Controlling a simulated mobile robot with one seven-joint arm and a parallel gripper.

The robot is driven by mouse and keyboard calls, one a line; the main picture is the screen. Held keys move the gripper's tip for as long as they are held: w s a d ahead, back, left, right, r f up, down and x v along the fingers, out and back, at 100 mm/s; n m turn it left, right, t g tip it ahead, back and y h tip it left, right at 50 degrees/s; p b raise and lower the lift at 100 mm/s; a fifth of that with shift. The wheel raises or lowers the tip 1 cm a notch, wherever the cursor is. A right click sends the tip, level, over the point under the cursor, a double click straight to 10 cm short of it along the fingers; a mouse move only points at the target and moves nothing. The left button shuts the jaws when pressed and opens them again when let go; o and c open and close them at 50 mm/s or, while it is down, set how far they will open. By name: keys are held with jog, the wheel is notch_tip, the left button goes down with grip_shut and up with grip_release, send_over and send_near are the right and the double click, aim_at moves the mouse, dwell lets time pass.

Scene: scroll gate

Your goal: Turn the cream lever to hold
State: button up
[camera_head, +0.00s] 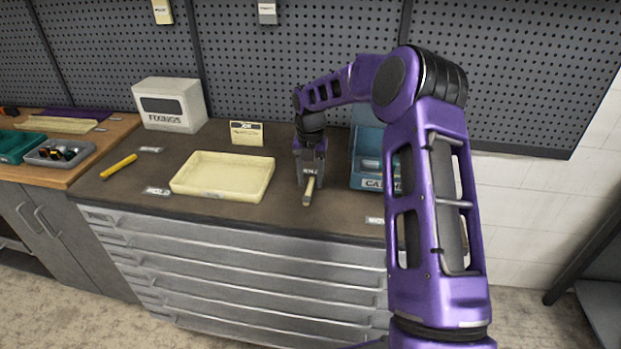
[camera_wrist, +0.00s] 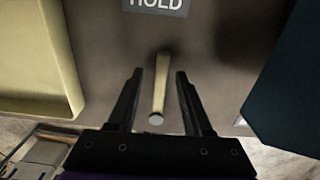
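The cream lever (camera_head: 309,190) stands on the dark bench top between the cream tray and the blue bin. In the wrist view the lever (camera_wrist: 160,85) lies between the two fingers of my gripper (camera_wrist: 160,100), with a gap on each side. My gripper (camera_head: 310,172) points down over the lever and is open. A label reading HOLD (camera_wrist: 157,4) is on the bench surface beyond the lever in the wrist view. The lever's pivot and any other markings around it are not clear.
The cream tray (camera_head: 186,187) is left of the lever and the blue bin (camera_head: 367,181) is close on its right. A yellow-handled tool (camera_head: 118,167) and a FIXINGS box (camera_head: 170,104) are farther left. A small sign (camera_head: 246,133) stands behind the tray.

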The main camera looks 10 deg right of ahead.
aim_at(310, 183)
notch_tip(310, 183, up, 17)
jog(key=shift+r, duration=0.2)
dwell(0.5)
jog(key=shift+a, duration=0.1)
